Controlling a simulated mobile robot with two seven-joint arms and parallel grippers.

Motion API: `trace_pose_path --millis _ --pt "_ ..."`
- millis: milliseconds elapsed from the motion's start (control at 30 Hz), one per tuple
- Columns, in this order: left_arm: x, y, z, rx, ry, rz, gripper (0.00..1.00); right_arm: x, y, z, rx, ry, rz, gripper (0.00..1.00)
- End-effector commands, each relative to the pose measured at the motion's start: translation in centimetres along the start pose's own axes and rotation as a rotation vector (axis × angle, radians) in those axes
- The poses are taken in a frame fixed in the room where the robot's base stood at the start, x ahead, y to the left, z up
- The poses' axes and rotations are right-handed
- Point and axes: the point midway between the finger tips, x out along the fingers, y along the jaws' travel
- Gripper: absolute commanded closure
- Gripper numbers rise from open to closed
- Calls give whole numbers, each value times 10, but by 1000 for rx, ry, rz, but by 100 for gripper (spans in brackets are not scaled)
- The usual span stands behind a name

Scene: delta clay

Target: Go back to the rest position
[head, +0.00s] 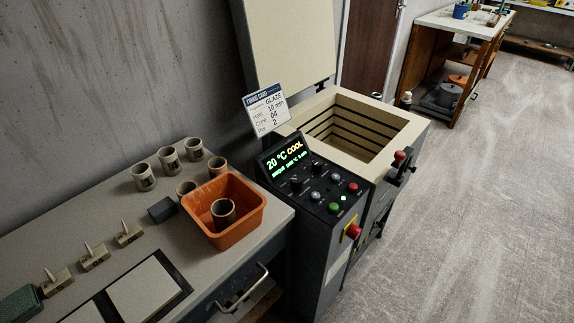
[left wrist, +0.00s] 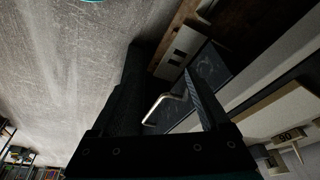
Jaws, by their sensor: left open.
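My left gripper (left wrist: 165,72) shows in the left wrist view, with its two dark fingers apart and nothing held between them. A bent metal drawer handle (left wrist: 166,104) shows in the gap between the fingers, seemingly beyond them; I cannot tell how far. Neither gripper shows in the head view. My right gripper is in no view.
A workbench (head: 75,225) at left holds several clay cups (head: 144,178), an orange bin (head: 245,229) with a cup (head: 223,214) inside, and stamps (head: 95,256). An open kiln (head: 402,135) stands beside its control panel (head: 310,185). The floor (head: 480,220) at right is clear.

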Motion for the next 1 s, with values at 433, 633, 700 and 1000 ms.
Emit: trace_pose_path --millis 433,633,700,1000 --pt "137 7 67 15 -75 10 21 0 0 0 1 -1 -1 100" --pt "182 10 116 23 -109 14 21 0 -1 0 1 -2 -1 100" --pt "195 11 135 25 -120 16 21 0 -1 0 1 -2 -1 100" --pt "227 11 220 37 -167 19 21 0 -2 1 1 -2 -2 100"
